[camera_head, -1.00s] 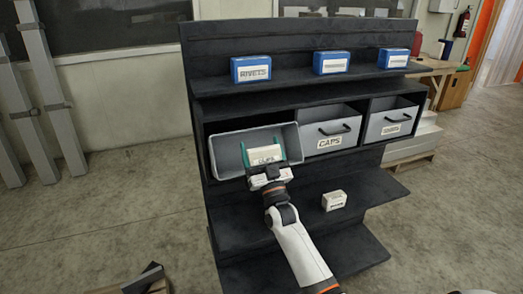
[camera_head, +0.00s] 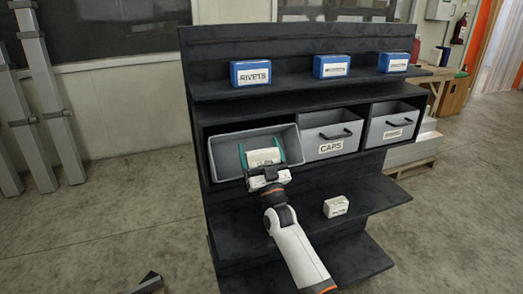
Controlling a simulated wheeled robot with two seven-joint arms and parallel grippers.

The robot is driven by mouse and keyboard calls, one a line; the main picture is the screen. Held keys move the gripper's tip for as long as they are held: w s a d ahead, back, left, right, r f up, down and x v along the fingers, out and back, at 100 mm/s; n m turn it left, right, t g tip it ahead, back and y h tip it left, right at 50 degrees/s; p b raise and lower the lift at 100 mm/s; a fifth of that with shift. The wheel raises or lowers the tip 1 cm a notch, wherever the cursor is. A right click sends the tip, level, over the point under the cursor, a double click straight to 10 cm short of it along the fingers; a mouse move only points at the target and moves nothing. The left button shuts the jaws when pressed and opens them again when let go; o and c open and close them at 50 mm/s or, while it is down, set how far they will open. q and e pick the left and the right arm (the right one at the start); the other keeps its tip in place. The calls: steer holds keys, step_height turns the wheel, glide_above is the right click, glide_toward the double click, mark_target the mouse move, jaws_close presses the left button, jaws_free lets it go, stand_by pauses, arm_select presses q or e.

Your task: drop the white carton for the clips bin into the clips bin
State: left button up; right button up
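The clips bin (camera_head: 221,150) is the grey bin at the left of the rack's middle row. It is tilted out, with its open top facing me. My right gripper (camera_head: 262,155) reaches in from below, its green fingers at the bin's mouth. The white carton (camera_head: 262,157) sits between the two fingers, which stand close against its left and right sides. The gripper looks shut on it. The carton's lower part is hidden by the gripper's body, as is most of the bin's front. My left gripper does not show.
Blue boxes (camera_head: 250,73) stand on the top shelf. Another small white carton (camera_head: 336,206) stands on the lower shelf (camera_head: 375,190), right of my arm.

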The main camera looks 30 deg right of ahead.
steer(key=shift+o, duration=1.3)
steer(key=shift+w+f+y, duration=0.25)
steer(key=shift+f+y, duration=0.05)
steer(key=shift+f, duration=0.75)
steer(key=shift+s+a+f, duration=0.15)
steer(key=shift+s+f, duration=0.05)
steer(key=shift+s, duration=0.05)
steer(key=s+f, duration=0.1)
steer(key=s+f+b, duration=0.1)
steer(key=f, duration=0.1)
steer(key=shift+s+a+f, duration=0.1)
steer(key=shift+s+a, duration=0.05)
steer(key=shift+a, duration=0.25)
steer(key=s+a+f, duration=0.1)
steer(key=s, duration=0.6)
steer(key=shift+f+b, duration=0.3)
steer(key=shift+f, duration=0.1)
